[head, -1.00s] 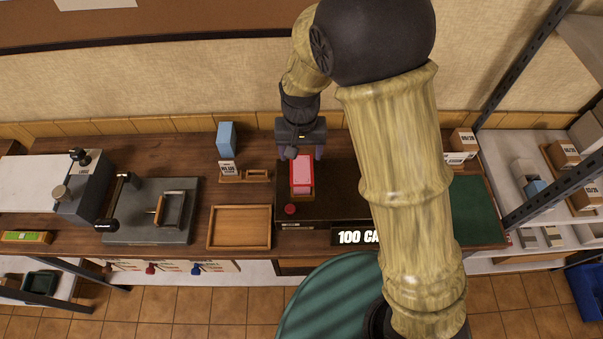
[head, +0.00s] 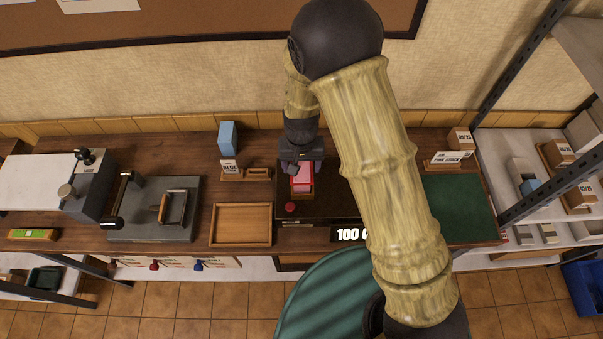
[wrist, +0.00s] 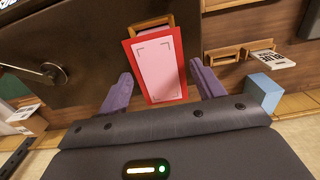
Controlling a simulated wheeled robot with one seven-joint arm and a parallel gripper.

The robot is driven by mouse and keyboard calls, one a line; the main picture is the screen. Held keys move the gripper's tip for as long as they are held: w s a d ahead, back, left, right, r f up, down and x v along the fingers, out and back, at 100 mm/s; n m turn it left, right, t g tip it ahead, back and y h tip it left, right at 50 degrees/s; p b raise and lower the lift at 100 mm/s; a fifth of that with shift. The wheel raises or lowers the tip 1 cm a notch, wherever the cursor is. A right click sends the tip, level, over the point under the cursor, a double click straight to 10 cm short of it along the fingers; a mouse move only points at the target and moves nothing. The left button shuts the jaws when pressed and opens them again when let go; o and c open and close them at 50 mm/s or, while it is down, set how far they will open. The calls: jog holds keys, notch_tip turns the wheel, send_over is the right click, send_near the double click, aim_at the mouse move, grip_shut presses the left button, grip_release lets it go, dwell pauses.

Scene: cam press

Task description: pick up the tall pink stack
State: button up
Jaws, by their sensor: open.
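The tall pink stack (head: 302,178) stands in a small wooden holder on a dark-topped unit on the bench, with a red edge around its pink top. In the wrist view the stack (wrist: 157,68) lies between and just beyond the two purple fingers. My gripper (wrist: 166,92) is open, with one finger on each side of the stack and visible gaps. In the head view my gripper (head: 301,168) is over the back part of the stack and hides some of it. I cannot tell its exact height above the stack.
An empty wooden tray (head: 241,245) lies left of the dark unit. A blue block (head: 228,137) stands behind it near a small labelled card. A red button (head: 291,207) is on the unit's front left. A green mat (head: 459,208) lies to the right.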

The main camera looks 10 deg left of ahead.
aim_at(301, 170)
jog(key=shift+w+f+p, duration=0.15)
jog(key=shift+f+p, duration=0.35)
jog(key=shift+f, duration=0.5)
jog(key=shift+w+f+p, duration=0.15)
jog(key=shift+f+p, duration=0.3)
jog(key=shift+f, duration=0.55)
jog(key=c, duration=1.3)
jog(key=shift+r, duration=0.15)
notch_tip(301, 170, up, 10)
jog(key=b, duration=0.3)
